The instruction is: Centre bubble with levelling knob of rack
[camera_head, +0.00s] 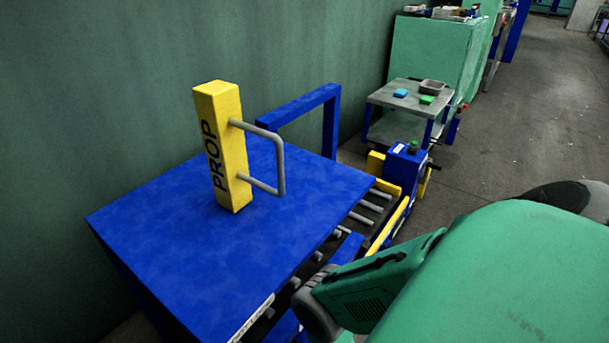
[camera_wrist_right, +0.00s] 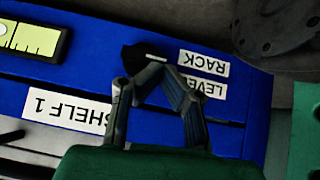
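In the right wrist view, the black levelling knob (camera_wrist_right: 143,54) sits on a blue panel (camera_wrist_right: 85,82) of the rack. A thin white mark shows on it. Labels beside it, upside down, read "LEVEL" and "RACK". The yellow-green bubble level (camera_wrist_right: 30,38) is at the upper left, cut by the picture's edge. The head view shows my right arm, but not the gripper's fingertips. My left gripper is not in view.
In the head view, a blue tabletop (camera_head: 160,215) carries a yellow "PROP" post (camera_head: 222,150) with a grey handle (camera_head: 280,165). A roller track (camera_head: 370,203) runs beside it. A grey cart (camera_head: 410,98) and a green cabinet (camera_head: 432,55) stand behind. Floor (camera_head: 535,120) is open at right.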

